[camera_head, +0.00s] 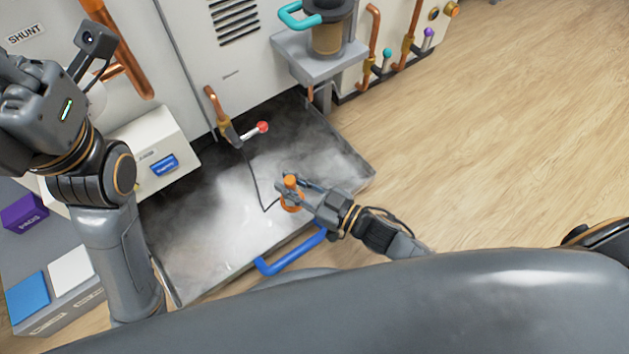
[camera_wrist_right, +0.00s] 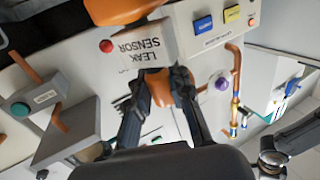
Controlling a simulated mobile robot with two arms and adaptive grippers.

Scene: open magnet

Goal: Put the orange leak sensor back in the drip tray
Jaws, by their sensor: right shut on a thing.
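The orange leak sensor (camera_head: 291,203) is in my right gripper (camera_head: 284,188), which is shut on it. In the right wrist view, an orange part of the sensor (camera_wrist_right: 160,88) shows between the two dark fingers. Lettering "LEAK SENSOR" appears upside down just beyond the fingertips. The dark drip tray (camera_head: 350,162) lies on the floor before the white cabinet. The sensor appears over the tray's front right part; its exact height above the floor of the tray cannot be told. My left arm is raised at the left; its fingertips cannot be made out.
White mist covers much of the tray. A thin black cord runs from the sensor towards a red-tipped valve lever (camera_head: 262,127). A blue handle (camera_head: 292,252) is at the tray's front edge. A grey shelf (camera_head: 300,50) juts out above the tray's back. Open wooden floor (camera_head: 480,150) lies right.

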